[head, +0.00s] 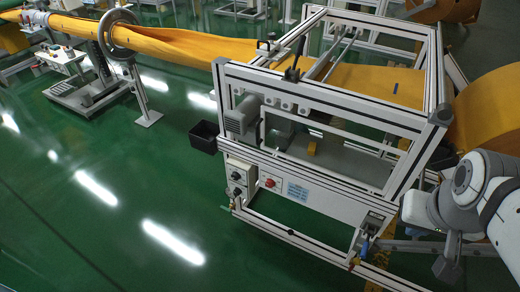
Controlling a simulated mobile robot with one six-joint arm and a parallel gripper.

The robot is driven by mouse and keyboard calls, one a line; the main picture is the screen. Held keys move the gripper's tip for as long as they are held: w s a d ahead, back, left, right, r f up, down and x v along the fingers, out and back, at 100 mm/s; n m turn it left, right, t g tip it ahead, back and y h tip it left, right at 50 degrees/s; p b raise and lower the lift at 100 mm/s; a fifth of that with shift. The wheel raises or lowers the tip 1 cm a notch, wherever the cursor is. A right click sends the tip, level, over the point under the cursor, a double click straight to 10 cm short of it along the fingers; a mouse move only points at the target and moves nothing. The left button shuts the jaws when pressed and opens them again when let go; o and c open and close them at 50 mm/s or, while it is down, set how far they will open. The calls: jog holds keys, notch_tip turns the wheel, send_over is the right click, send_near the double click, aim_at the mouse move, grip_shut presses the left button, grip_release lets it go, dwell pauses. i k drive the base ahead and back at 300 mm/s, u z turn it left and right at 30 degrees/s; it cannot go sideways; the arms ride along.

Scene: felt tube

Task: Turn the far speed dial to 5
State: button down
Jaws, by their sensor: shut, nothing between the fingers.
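A grey control box (241,178) on the left end of the machine's front carries dark round knobs (236,176), one above the other. Their pointers and numbers are too small to read, and I cannot tell which knob is the far speed dial. A second control panel (62,55) with small buttons stands at the far upper left; its details are also too small to read. My gripper (448,268) is a dark shape below my white arm at the lower right. It is shut, empty and well away from both panels.
The aluminium-framed machine (325,110) fills the middle, with yellow felt (185,45) running through it. A red button (270,183) and a blue-white label (298,191) are on its front. A black bin (203,136) hangs at its left. Green floor (90,230) is clear at the left.

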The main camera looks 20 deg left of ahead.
aim_at(236, 177)
jog(key=z, duration=1.75)
jog(key=i, duration=0.85)
jog(key=u, duration=1.1)
jog(key=k, duration=0.1)
jog(key=u, duration=3.25)
